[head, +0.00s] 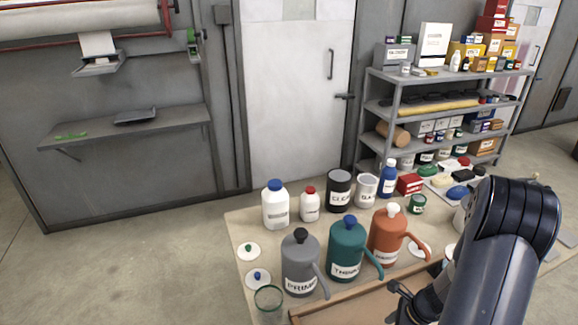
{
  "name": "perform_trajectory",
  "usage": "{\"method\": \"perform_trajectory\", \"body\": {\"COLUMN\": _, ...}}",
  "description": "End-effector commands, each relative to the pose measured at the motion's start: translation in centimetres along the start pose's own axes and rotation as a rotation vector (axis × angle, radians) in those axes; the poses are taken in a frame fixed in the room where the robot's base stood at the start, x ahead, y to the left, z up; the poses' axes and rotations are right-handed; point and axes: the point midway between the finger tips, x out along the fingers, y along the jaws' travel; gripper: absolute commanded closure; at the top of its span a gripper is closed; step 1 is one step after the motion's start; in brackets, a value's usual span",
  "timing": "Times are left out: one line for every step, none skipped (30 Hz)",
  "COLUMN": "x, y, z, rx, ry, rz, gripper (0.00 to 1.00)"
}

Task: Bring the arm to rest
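My arm (490,250) fills the lower right of the head view, a thick dark blue-black link bent over the table. The dark end of the arm, with my gripper (402,300), shows at the bottom, low over a brown wooden tray (340,306). The gripper is small, dark and partly hidden by the arm, so I cannot tell whether it is open or holds anything.
Grey (300,262), teal (346,250) and orange (386,237) spouted cans stand on the table (240,222) just left of my gripper. Bottles and jars stand behind them. A loaded shelf (450,108) is at the back right. Floor at left (140,250) is clear.

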Motion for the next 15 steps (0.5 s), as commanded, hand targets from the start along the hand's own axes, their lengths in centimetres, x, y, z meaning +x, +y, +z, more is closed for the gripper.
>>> {"method": "perform_trajectory", "body": {"x": -1.2, "y": -0.3, "z": -0.1, "rx": 0.0, "ry": 0.0, "rz": -0.011, "gripper": 0.56}}
{"method": "perform_trajectory", "body": {"x": -1.7, "y": -0.3, "z": -0.1, "rx": -0.001, "ry": 0.001, "rz": -0.011, "gripper": 0.56}}
{"method": "perform_trajectory", "body": {"x": -2.4, "y": -0.3, "z": -0.1, "rx": 0.0, "ry": 0.001, "rz": -0.01, "gripper": 0.56}}
{"method": "perform_trajectory", "body": {"x": -2.9, "y": -0.3, "z": -0.1, "rx": 0.0, "ry": 0.0, "rz": -0.01, "gripper": 0.56}}
{"method": "perform_trajectory", "body": {"x": -3.4, "y": -0.3, "z": -0.1, "rx": 0.0, "ry": 0.0, "rz": -0.011, "gripper": 0.56}}
{"method": "perform_trajectory", "body": {"x": -4.0, "y": -0.3, "z": -0.1, "rx": 0.0, "ry": 0.0, "rz": -0.01, "gripper": 0.56}}
{"method": "perform_trajectory", "body": {"x": -4.5, "y": -0.3, "z": -0.1, "rx": 0.0, "ry": 0.0, "rz": -0.01, "gripper": 0.56}}
{"method": "perform_trajectory", "body": {"x": -5.0, "y": -0.3, "z": -0.1, "rx": -0.001, "ry": 0.001, "rz": -0.01, "gripper": 0.56}}
{"method": "perform_trajectory", "body": {"x": -5.6, "y": -0.3, "z": -0.1, "rx": 0.0, "ry": 0.001, "rz": -0.01, "gripper": 0.56}}
{"method": "perform_trajectory", "body": {"x": -6.1, "y": -0.3, "z": -0.1, "rx": 0.0, "ry": 0.001, "rz": -0.011, "gripper": 0.56}}
{"method": "perform_trajectory", "body": {"x": -6.6, "y": -0.3, "z": -0.1, "rx": -0.001, "ry": 0.0, "rz": -0.009, "gripper": 0.56}}
{"method": "perform_trajectory", "body": {"x": -7.2, "y": -0.3, "z": -0.1, "rx": 0.0, "ry": 0.001, "rz": -0.01, "gripper": 0.56}}
{"method": "perform_trajectory", "body": {"x": -7.6, "y": -0.3, "z": -0.1, "rx": 0.0, "ry": 0.0, "rz": -0.009, "gripper": 0.56}}
{"method": "perform_trajectory", "body": {"x": -8.0, "y": -0.3, "z": -0.1, "rx": 0.0, "ry": 0.001, "rz": -0.009, "gripper": 0.56}}
{"method": "perform_trajectory", "body": {"x": -8.5, "y": -0.3, "z": -0.1, "rx": -0.001, "ry": 0.001, "rz": -0.009, "gripper": 0.56}}
